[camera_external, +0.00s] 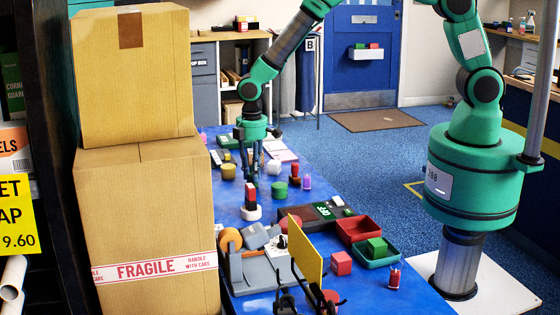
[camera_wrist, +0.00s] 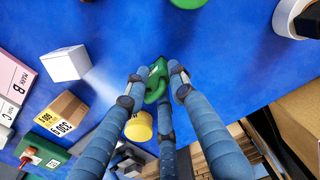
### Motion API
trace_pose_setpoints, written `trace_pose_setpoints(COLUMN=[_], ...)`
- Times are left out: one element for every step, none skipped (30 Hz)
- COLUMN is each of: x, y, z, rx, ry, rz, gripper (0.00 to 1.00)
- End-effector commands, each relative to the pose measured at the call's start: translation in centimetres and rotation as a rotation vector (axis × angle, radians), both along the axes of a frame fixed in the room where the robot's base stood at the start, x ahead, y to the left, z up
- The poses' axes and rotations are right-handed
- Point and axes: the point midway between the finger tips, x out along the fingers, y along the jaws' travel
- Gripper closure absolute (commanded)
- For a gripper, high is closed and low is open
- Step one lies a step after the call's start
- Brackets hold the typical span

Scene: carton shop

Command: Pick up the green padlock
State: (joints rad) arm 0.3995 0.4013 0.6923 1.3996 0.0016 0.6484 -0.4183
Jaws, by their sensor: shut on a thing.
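The green padlock (camera_wrist: 155,82) shows in the wrist view between the tips of my gripper's fingers, partly covered by them. My gripper (camera_wrist: 152,88) has blue-grey fingers closed around it. In the outside view my gripper (camera_external: 250,172) points down over the far half of the blue table. The padlock cannot be made out clearly there, behind the dark fingers. I cannot tell whether it touches the table.
A yellow round thing (camera_wrist: 138,127) is close beside the fingers in the wrist view. A white box (camera_wrist: 65,62) lies farther off. Tall cartons (camera_external: 145,215) line the left side.

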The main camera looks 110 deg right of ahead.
Motion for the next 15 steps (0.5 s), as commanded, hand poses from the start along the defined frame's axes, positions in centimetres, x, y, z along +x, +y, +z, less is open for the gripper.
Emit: trace_pose_setpoints(x=[0.1, 0.1, 0.1, 0.1, 0.1, 0.1, 0.1, 0.1, 0.1, 0.1, 0.2, 0.2, 0.2, 0.2, 0.1], y=[0.0, 0.0, 0.0, 0.0, 0.0, -0.1, -0.1, -0.1, -0.1, -0.1, -0.1, -0.1, -0.1, -0.1, -0.1], z=[0.3, 0.5, 0.8, 1.0, 1.3, 1.8, 2.1, 2.5, 3.1, 3.6, 4.0, 4.7, 5.2, 5.7, 6.3], rx=[-0.001, -0.001, -0.001, -0.001, -0.001, -0.001, -0.001, -0.001, -0.001, -0.002, -0.002, -0.002, -0.002, -0.002, -0.002], ry=[-0.002, -0.002, -0.002, -0.003, -0.003, -0.003, -0.003, -0.002, -0.002, -0.003, -0.003, -0.004, -0.004, -0.004, -0.003], rz=[0.000, 0.000, 0.000, 0.000, 0.000, 0.000, 0.000, 0.000, 0.000, 0.000, 0.000, 0.000, 0.000, 0.000, 0.000], gripper=[1.00, 1.00, 1.00, 1.00, 1.00, 1.00, 1.00, 1.00, 1.00, 1.00, 1.00, 1.00, 1.00, 1.00, 1.00])
